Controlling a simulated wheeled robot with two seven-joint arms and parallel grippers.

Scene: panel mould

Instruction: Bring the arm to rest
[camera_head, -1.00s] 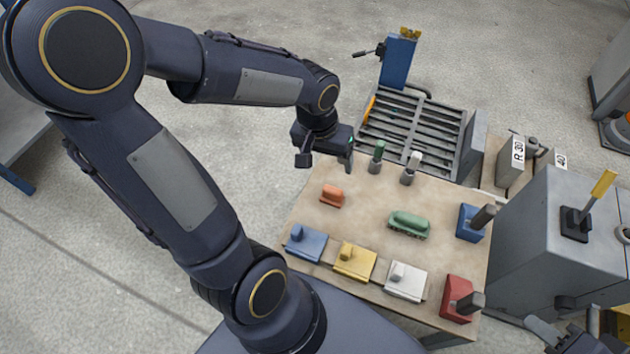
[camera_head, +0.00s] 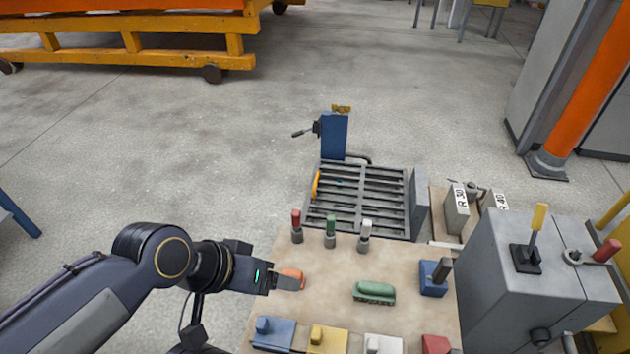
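My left arm comes in from the lower left. Its gripper (camera_head: 282,282) is over the left edge of the tan worktable (camera_head: 325,275), low beside an orange block (camera_head: 292,276) that it partly covers. From this angle I cannot tell whether its fingers are apart or whether it touches the block. My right gripper is not in view.
Pegs with red (camera_head: 296,218), green (camera_head: 331,225) and white (camera_head: 366,229) tops stand along the table's back edge. A green ribbed block (camera_head: 374,291) and a blue block (camera_head: 433,278) lie rightward. A grey cabinet (camera_head: 500,280) stands right.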

